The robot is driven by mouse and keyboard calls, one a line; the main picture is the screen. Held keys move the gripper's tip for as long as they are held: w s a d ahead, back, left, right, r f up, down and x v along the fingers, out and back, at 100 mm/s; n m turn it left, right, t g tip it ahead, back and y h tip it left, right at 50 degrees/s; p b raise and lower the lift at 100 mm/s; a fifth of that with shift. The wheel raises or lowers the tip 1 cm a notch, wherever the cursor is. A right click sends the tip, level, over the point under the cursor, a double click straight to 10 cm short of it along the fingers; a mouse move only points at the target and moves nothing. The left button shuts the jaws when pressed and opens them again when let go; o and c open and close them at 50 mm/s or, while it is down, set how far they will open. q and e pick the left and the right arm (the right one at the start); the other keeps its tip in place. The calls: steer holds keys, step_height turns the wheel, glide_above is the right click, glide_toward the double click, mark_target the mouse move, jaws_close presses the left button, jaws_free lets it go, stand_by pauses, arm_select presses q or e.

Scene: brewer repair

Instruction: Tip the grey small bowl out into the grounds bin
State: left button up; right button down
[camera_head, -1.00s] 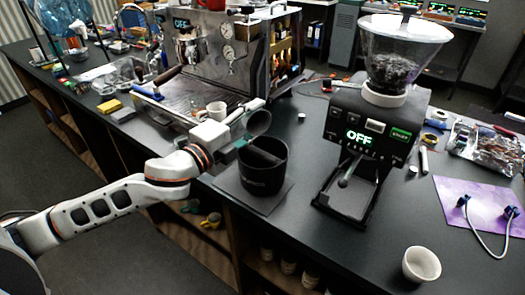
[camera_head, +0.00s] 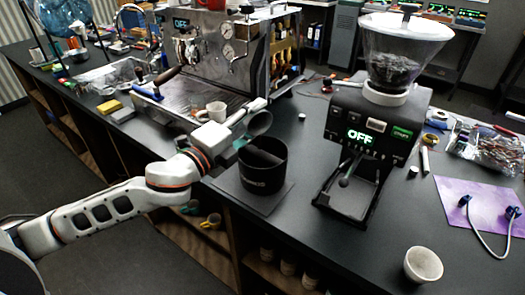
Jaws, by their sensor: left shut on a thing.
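The grey small bowl (camera_head: 260,123) is held tilted on its side above the rear left of the black grounds bin (camera_head: 264,178). My left gripper (camera_head: 246,124) is shut on the bowl, its arm reaching in from the left. The inside of the bowl cannot be made out. The bin stands upright on a dark square mat (camera_head: 232,186), with a dark bar across its mouth. The bin's contents are not visible. My right gripper is out of view.
A grinder (camera_head: 370,140) reading OFF stands right of the bin. The espresso machine (camera_head: 205,60) and a white cup (camera_head: 214,111) are behind my gripper. A pale bowl (camera_head: 423,265) sits near the front edge.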

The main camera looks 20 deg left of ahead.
arm_select(q)
steer(key=shift+s+d+m, duration=0.1)
steer(key=shift+d+m, duration=0.05)
steer(key=shift+m, duration=0.35)
steer(key=shift+s+d+r+m+t+h+b, duration=0.1)
steer(key=shift+s+m+t+h+b, duration=0.1)
steer(key=shift+m+b, duration=0.2)
steer(key=shift+s+d+r+m+t+h+b, duration=0.1)
steer(key=shift+m+t+b, duration=0.15)
steer(key=shift+m, duration=0.25)
stand_by(0.4)
steer(key=shift+s+d+m+t+h+b, duration=0.2)
steer(key=shift+m+h+b, duration=0.15)
steer(key=shift+m, duration=0.55)
steer(key=shift+s+d+m+t+h+b, duration=0.1)
steer(key=shift+d+m+h+b, duration=0.25)
steer(key=shift+m, duration=0.55)
stand_by(0.3)
steer(key=shift+a, duration=0.15)
stand_by(0.6)
